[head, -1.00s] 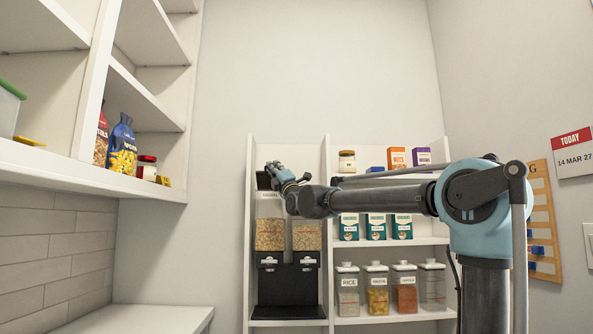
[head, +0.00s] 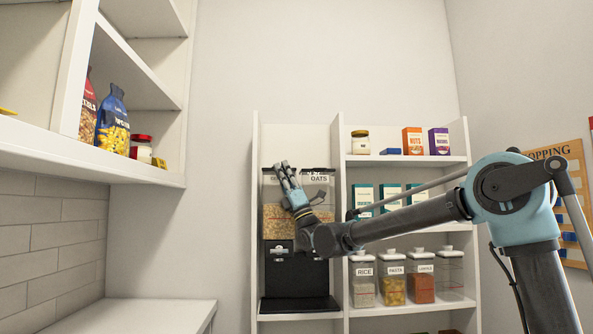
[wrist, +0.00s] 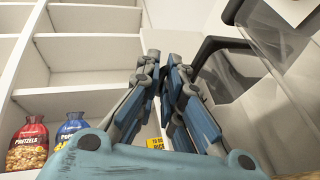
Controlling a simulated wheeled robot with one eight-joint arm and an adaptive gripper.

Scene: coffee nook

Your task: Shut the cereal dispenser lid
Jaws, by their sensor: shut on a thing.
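The cereal dispenser (head: 300,283) stands on the left side of the shelf unit, with two clear canisters over a black base. The right canister (head: 319,190) reads OATS and has a dark lid (head: 318,170) lying flat. The left canister (head: 272,217) has a dark top edge (head: 268,169), partly hidden by my fingers; no raised lid shows there. My gripper (head: 282,166) points up in front of the left canister top. In the wrist view its fingers (wrist: 165,62) are nearly together, beside a black frame (wrist: 236,46) and clear canister wall (wrist: 292,72). What they grip is unclear.
Jars (head: 393,280) and boxes (head: 411,141) fill the shelves right of the dispenser, below and behind my arm. A wall shelf (head: 95,165) with snack bags (head: 112,122) juts out at the left. The wall between is clear.

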